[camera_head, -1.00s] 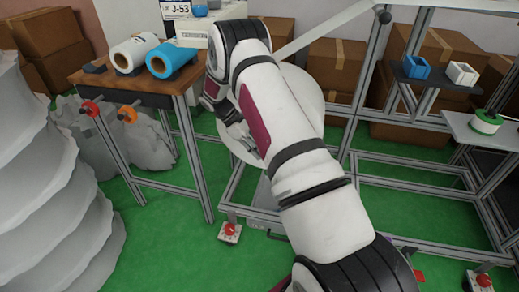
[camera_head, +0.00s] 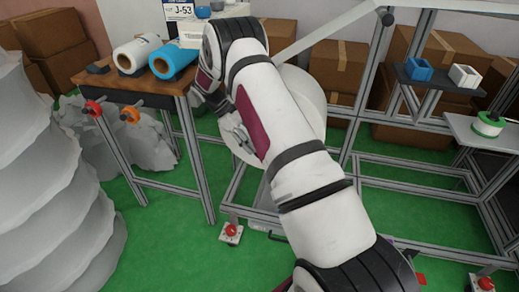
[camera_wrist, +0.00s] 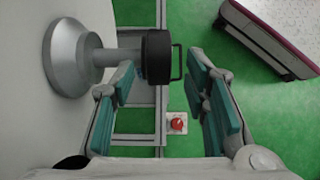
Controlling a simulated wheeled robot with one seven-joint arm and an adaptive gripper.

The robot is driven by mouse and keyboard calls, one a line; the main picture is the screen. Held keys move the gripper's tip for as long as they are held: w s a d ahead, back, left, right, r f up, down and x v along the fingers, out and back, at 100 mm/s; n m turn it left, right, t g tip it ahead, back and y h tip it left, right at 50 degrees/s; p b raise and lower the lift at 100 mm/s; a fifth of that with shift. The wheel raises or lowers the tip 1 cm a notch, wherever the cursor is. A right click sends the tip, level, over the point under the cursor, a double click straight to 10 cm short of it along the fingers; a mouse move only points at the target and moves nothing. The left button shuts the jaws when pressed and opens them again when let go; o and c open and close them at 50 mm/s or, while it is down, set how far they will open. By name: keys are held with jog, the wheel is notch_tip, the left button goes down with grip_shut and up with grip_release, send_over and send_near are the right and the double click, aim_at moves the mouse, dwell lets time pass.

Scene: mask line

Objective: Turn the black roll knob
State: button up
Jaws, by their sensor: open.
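In the wrist view the black roll knob (camera_wrist: 156,57) sits at the end of a grey shaft and round flange (camera_wrist: 72,57) at the side of a large pale surface. It has a small dark loop on its right side. My gripper (camera_wrist: 160,85) is open, with teal pads left and right of the knob's line. The knob shows between the fingertips, nearer the left one; I cannot tell the depth or any contact. In the head view my gripper (camera_head: 240,138) is partly visible beside the white roll (camera_head: 306,105); my arm hides the knob.
A wooden table (camera_head: 135,80) at left holds a white roll and a blue roll (camera_head: 174,60). Red (camera_head: 92,107) and orange knobs stick out from its front. A metal frame (camera_head: 350,140) surrounds the white roll. Red buttons (camera_head: 231,230) stand low near the green floor.

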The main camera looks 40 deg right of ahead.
jog(key=v, duration=0.7)
jog(key=shift+a+r, duration=0.1)
jog(key=shift+s, duration=0.15)
